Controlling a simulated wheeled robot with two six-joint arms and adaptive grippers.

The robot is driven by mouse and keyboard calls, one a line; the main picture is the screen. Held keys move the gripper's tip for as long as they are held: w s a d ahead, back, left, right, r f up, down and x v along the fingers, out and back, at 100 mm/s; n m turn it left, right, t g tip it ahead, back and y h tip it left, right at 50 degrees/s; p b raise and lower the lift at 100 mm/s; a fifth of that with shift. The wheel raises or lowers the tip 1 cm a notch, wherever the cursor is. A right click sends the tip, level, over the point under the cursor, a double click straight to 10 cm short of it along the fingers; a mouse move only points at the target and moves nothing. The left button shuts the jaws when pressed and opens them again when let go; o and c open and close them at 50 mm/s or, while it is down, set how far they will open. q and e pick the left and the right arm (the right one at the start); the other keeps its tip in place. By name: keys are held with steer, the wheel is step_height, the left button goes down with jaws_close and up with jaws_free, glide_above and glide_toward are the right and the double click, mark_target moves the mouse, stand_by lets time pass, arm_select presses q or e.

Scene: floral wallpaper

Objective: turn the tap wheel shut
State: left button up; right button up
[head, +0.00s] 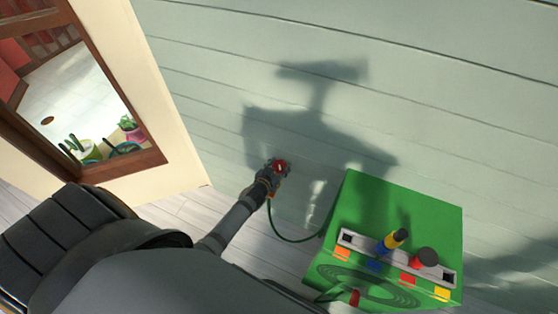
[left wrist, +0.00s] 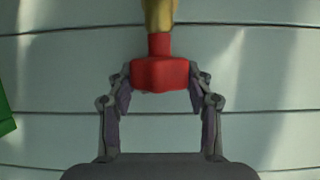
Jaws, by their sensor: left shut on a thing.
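The red tap wheel (head: 280,165) is on the pale green wall, left of the green box. In the left wrist view, the wheel (left wrist: 160,75) is a red block in front of a red stem and a brass-coloured pipe. My left gripper (head: 271,174) is at the wheel. In the left wrist view, my left gripper (left wrist: 160,88) has one finger on each side of the wheel, shut on it. The tap's body is mostly hidden behind my gripper in the head view. My right gripper does not show.
A green box (head: 390,208) stands right of the tap, with a grey rack (head: 354,240) holding a yellow-and-blue item (head: 391,241) and a red-and-dark one (head: 425,257). A green hose (head: 283,237) runs between tap and box. A wooden-framed opening (head: 125,172) is at left.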

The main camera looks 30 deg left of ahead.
arm_select(q)
steer(key=r+m+h+p, duration=0.1)
steer(key=p, duration=0.4)
steer(key=shift+r+m+h+p, duration=0.1)
steer(key=shift+m+h+p, duration=0.2)
steer(key=shift+h+p, duration=0.1)
steer(key=shift+w+m+h+p, duration=0.1)
steer(key=shift+m+h+p, duration=0.2)
steer(key=shift+p, duration=0.05)
steer(key=shift+a+f+m+h, duration=0.1)
steer(key=shift+f+m+h, duration=0.2)
steer(key=shift+f+h, duration=0.1)
steer(key=shift+f+m+g+h, duration=0.2)
steer(key=shift+m+g+h, duration=0.2)
steer(key=shift+m+h, duration=0.45)
steer(key=shift+m+g+h+b, duration=0.8)
steer(key=shift+m+h+b, duration=0.2)
steer(key=shift+m+h, duration=0.45)
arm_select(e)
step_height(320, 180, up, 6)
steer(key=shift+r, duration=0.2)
arm_select(q)
steer(key=o, duration=1.2)
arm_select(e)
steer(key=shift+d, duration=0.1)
